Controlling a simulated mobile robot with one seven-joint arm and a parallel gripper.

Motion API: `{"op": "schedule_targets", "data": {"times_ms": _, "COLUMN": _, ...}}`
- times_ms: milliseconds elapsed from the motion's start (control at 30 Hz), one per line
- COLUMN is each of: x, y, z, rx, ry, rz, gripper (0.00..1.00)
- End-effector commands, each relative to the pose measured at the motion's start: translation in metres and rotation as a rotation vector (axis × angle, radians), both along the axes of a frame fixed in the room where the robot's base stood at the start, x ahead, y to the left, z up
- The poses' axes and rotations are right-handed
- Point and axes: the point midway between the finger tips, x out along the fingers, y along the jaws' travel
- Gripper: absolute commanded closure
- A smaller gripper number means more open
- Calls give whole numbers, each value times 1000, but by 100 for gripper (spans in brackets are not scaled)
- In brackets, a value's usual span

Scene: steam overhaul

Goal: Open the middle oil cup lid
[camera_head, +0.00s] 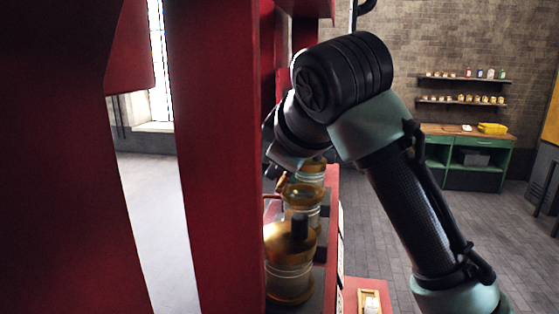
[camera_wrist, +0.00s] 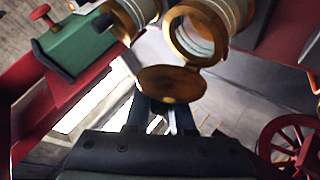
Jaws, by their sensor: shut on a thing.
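A row of brass-and-glass oil cups stands along the red frame in the head view: a near cup (camera_head: 289,277), a middle cup (camera_head: 303,205) and a far cup (camera_head: 314,170) partly behind my arm. In the wrist view the middle cup (camera_wrist: 196,38) shows its round brass rim with the mouth uncovered. Its round brass lid (camera_wrist: 172,84) is swung out from the rim, toward my gripper. My gripper (camera_wrist: 160,112) is shut on the lid's outer edge; the lid hides the fingertips. In the head view my arm hides most of the gripper.
Another brass cup (camera_wrist: 132,14) stands close beside it in the wrist view. A green box (camera_wrist: 85,48) with a red knob is at left, a red spoked wheel (camera_wrist: 287,140) at lower right. Red upright panels (camera_head: 215,150) stand close left in the head view; floor at right is clear.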

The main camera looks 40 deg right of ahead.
Motion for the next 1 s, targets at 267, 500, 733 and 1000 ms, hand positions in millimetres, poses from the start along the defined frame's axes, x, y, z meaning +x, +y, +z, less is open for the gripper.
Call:
{"op": "schedule_targets", "data": {"times_ms": 267, "x": 0, "y": 0, "z": -1, "rx": 1, "ry": 2, "rz": 0, "gripper": 100}}
{"op": "schedule_targets", "data": {"times_ms": 500, "x": 0, "y": 0, "z": -1, "rx": 1, "ry": 0, "rz": 0, "gripper": 48}}
{"op": "schedule_targets", "data": {"times_ms": 733, "x": -1, "y": 0, "z": 1, "rx": 1, "ry": -1, "rz": 0, "gripper": 48}}
{"op": "schedule_targets", "data": {"times_ms": 1000, "x": -26, "y": 11, "z": 24, "rx": 0, "ry": -4, "rz": 0, "gripper": 48}}
